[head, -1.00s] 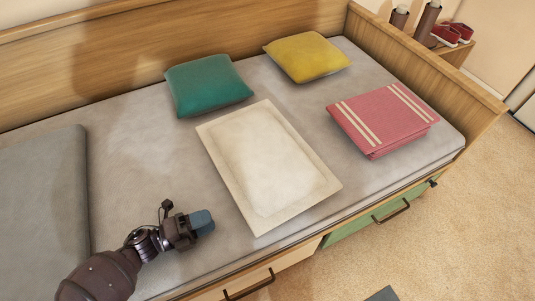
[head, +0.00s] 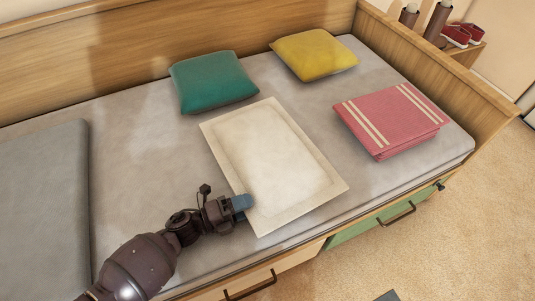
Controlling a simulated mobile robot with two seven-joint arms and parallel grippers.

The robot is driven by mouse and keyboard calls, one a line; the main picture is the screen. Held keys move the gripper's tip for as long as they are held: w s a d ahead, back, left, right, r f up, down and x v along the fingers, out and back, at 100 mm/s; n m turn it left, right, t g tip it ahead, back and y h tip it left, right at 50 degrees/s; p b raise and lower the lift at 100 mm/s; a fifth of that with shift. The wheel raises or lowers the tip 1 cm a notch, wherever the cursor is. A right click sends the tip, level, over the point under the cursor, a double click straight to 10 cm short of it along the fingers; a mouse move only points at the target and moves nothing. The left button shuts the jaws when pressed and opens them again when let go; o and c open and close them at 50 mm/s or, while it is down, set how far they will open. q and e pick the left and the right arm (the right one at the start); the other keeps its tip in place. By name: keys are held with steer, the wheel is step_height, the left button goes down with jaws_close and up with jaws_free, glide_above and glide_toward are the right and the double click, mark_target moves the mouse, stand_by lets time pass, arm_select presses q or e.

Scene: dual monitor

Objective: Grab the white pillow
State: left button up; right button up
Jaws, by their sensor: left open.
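The white pillow (head: 277,168) lies flat on the grey mattress (head: 150,180), in the middle of the head view. It is a cream-white rectangle with a flat border. My left gripper (head: 243,203) is at the pillow's near left edge, with its blue-grey fingertips overlapping the border in the picture. The gripper is open and seen from the side, so the gap between its fingers is hard to see. I cannot tell whether the fingers touch the pillow. My right gripper is not in view.
A teal pillow (head: 212,81) and a yellow pillow (head: 314,55) lie behind the white one. A folded pink blanket (head: 391,120) with pale stripes is at right. A grey cushion (head: 42,200) is at far left. A wooden backboard (head: 200,40) closes the rear.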

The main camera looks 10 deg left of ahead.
arm_select(q)
steer(key=shift+r, duration=0.1)
jaws_close()
stand_by(0.3)
